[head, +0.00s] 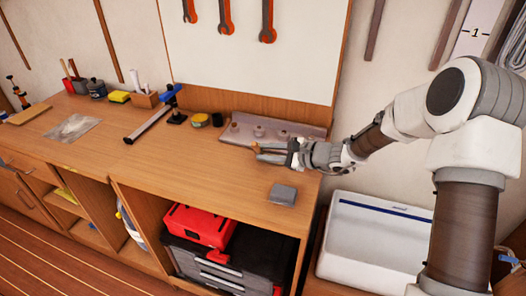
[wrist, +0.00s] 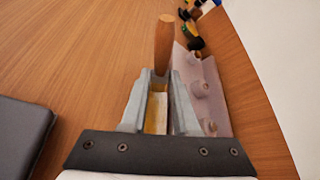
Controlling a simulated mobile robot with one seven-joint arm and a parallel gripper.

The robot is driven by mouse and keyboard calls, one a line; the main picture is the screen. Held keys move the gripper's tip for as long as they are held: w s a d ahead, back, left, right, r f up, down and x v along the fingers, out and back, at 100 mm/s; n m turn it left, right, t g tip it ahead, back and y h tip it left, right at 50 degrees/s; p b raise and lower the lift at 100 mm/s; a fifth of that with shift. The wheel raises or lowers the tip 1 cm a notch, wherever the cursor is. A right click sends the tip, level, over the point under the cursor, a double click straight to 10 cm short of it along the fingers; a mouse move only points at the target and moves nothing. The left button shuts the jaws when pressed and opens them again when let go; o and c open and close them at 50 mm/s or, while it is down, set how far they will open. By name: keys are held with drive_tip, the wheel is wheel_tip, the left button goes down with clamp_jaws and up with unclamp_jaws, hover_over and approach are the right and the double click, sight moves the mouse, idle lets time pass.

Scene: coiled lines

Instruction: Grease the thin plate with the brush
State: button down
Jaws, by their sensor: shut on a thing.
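My gripper (head: 258,152) is low over the right part of the workbench. In the wrist view my gripper (wrist: 158,98) is shut on the brush (wrist: 164,45). The brush's brown wooden handle sticks out beyond the fingertips, and a pale and yellowish part shows between the fingers. The bristles are not clear. A thin greyish sheet, which looks like the thin plate (head: 72,128), lies flat on the left part of the bench, well away from my gripper. I cannot see any grease on it for certain.
A metal rail with several knobs (head: 240,137) stands close behind my gripper; it also shows in the wrist view (wrist: 211,105). A dark grey block (head: 283,195) lies near the front edge. A clamp-like tool (head: 150,125) lies between gripper and sheet. The front middle is clear.

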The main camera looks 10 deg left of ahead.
drive_tip(key=shift+s+d+f, duration=0.1)
drive_tip(key=shift+s+d, duration=0.1)
drive_tip(key=shift+d, duration=1.05)
drive_tip(key=shift+s+d, duration=0.2)
drive_tip(key=shift+d, duration=1.05)
drive_tip(key=shift+s+d+f, duration=0.1)
drive_tip(key=shift+s+d, duration=0.1)
drive_tip(key=shift+d, duration=1.05)
drive_tip(key=shift+r, duration=0.1)
